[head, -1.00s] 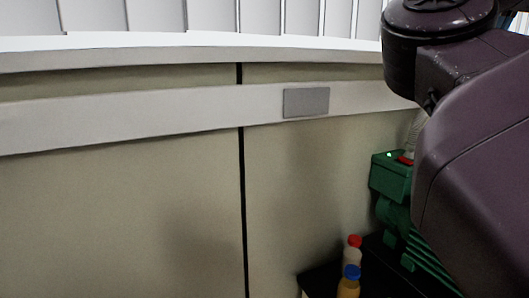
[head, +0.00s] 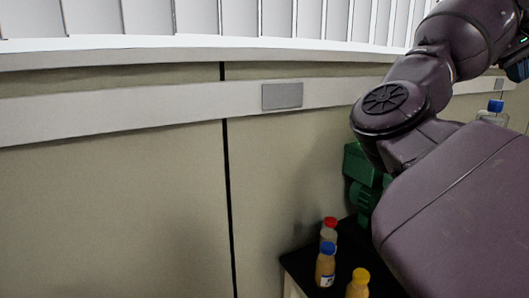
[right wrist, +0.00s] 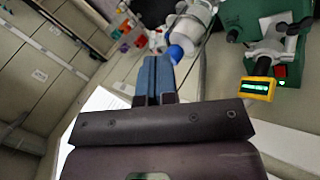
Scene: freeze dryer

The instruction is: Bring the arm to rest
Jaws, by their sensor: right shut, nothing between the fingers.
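My right arm crosses the right side of the head view, raised and bent. My right gripper (head: 519,70) is only partly visible at the right edge there. In the right wrist view its two blue fingers (right wrist: 153,78) are shut together with nothing between them. A green machine (right wrist: 265,20) stands at the upper right of that view, apart from the fingers. In the head view a green machine (head: 362,178) is largely hidden behind my arm. My left gripper is not in view.
Several bottles, with red (head: 329,229), blue (head: 325,265) and yellow (head: 358,284) caps, stand at a black tabletop (head: 300,262). A clear blue-capped container (head: 493,115) is at the right. A beige wall (head: 120,200) fills the left. A yellow-framed display (right wrist: 258,89) shows in the wrist view.

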